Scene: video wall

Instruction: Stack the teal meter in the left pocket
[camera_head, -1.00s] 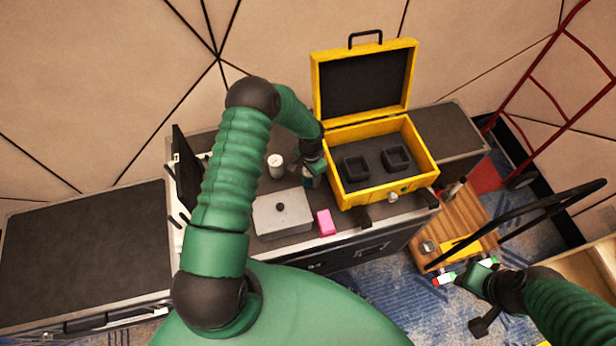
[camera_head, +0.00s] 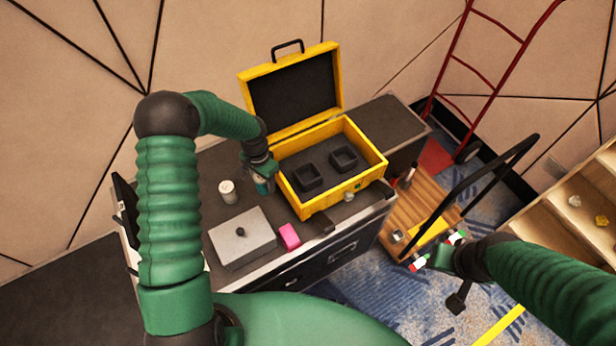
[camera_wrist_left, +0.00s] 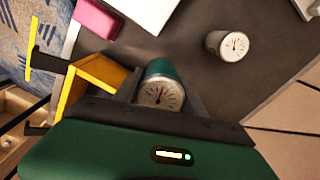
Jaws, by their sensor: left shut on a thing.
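The teal meter (camera_wrist_left: 161,90), a short cylinder with a white dial, sits between the fingers of my left gripper (camera_wrist_left: 163,98) in the left wrist view. In the head view my left gripper (camera_head: 262,182) is shut on it just left of the yellow case (camera_head: 312,207); the meter shows only as a small teal patch. The open case has dark foam with a left pocket (camera_head: 308,178) and a right pocket (camera_head: 343,158), both looking empty. My right gripper (camera_head: 436,252) is at the right over the wooden cart; its finger opening is unclear.
A white meter (camera_head: 228,192) stands on the dark case top, also in the left wrist view (camera_wrist_left: 228,45). A grey lidded box (camera_head: 242,238) and a pink block (camera_head: 289,236) are nearby. The case lid (camera_head: 295,90) stands open behind. A red hand truck (camera_head: 490,60) is at the right.

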